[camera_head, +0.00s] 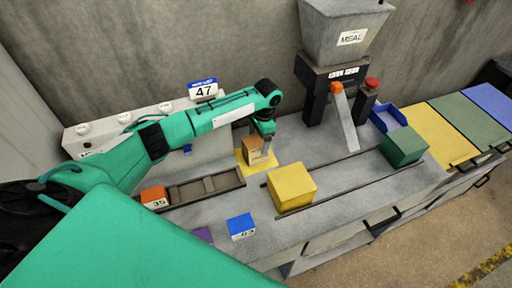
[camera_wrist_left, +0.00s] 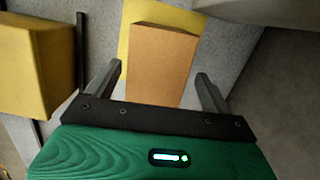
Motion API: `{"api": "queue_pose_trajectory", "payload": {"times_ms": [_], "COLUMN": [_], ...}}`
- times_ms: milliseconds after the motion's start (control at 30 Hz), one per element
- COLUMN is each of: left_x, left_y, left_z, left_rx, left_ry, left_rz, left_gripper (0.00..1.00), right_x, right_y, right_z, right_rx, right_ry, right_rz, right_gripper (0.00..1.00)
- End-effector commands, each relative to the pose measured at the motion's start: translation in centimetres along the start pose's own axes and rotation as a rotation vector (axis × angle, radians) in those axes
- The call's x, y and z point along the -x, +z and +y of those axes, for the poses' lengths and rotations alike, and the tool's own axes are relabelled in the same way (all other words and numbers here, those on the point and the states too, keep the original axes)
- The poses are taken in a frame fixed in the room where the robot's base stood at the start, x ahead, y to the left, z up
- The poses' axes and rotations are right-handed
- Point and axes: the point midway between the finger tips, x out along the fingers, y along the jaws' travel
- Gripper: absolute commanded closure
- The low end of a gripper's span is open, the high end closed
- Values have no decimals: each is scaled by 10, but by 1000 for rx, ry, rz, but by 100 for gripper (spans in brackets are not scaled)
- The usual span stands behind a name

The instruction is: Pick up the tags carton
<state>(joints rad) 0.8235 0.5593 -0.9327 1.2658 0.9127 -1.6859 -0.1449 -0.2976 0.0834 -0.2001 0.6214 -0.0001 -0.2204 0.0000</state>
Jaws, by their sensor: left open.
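A brown carton (camera_head: 254,147), which I take to be the tags carton, stands on a yellow pad (camera_head: 241,158) on the grey counter. I cannot read any label on it. My left gripper (camera_head: 265,148) is open at the carton, reaching down from above. In the left wrist view the carton (camera_wrist_left: 162,60) lies between the open fingers of the left gripper (camera_wrist_left: 160,78), one on each side. I cannot tell whether they touch it. The arm hides part of the counter at left. My right gripper is not in view.
A yellow box (camera_head: 292,188) stands right of the pad, also in the left wrist view (camera_wrist_left: 35,65). An orange block (camera_head: 154,197) and a blue block (camera_head: 241,226) sit nearer. The meal hopper (camera_head: 345,35), green box (camera_head: 403,146) and blue bin (camera_head: 388,117) stand right.

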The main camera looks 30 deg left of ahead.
Motion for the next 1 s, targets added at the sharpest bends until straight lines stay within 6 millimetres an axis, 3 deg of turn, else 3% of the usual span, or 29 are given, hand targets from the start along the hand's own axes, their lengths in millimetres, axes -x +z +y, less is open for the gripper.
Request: {"api": "queue_pose_trajectory", "payload": {"times_ms": [133, 300, 600, 900, 1000], "left_x": [-16, -40, -46, -46, -45], "left_y": [8, 8, 8, 8, 7], "left_z": [3, 4, 4, 4, 4], "left_rx": [0, 0, -1, 0, 0], "left_ry": [2, 2, 1, 1, 0], "left_rz": [-5, -4, -1, -1, 0], "left_gripper": [15, 15, 15, 73, 73], "right_x": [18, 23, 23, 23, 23], "right_y": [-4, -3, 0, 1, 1], "right_z": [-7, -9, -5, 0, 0], "right_rx": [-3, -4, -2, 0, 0], "right_ry": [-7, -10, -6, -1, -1], "right_rz": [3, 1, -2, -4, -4], "right_gripper": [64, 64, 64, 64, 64]}}
